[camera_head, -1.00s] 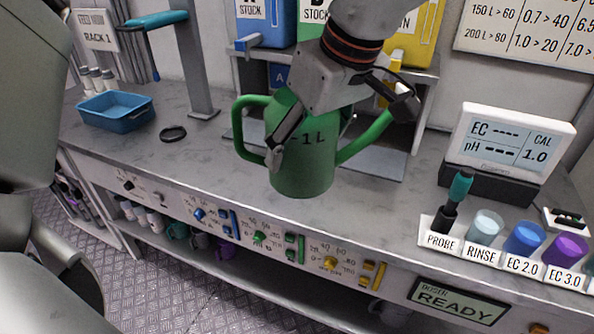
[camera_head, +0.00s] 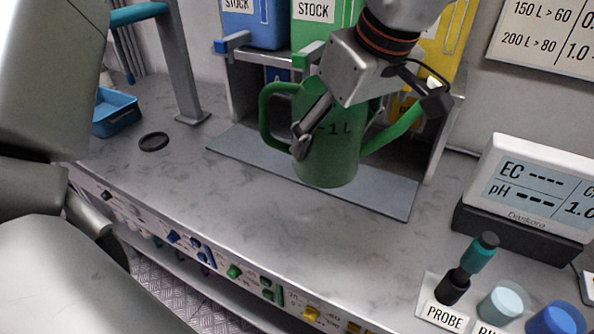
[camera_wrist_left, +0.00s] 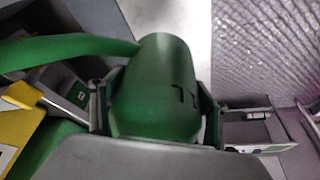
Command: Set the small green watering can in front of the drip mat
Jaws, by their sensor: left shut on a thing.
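The small green watering can (camera_head: 335,150), marked "1L", is upright in the head view, with its handle to the left and spout to the right. My left gripper (camera_head: 365,125) is shut on its body from above; the can also fills the middle of the left wrist view (camera_wrist_left: 158,90) between the fingers. The grey drip mat (camera_head: 385,190) lies on the counter before the stock shelf. The can appears held over the mat, its base overlapping the mat's front edge in the picture; the exact height is unclear. My right gripper is not in view.
The counter (camera_head: 260,215) before the mat is clear. A black ring (camera_head: 154,142) and blue tray (camera_head: 115,115) lie left, beside a grey post (camera_head: 184,70). The probe holder (camera_head: 445,310), cups and EC/pH meter (camera_head: 530,190) stand right. Stock containers (camera_head: 325,30) stand behind.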

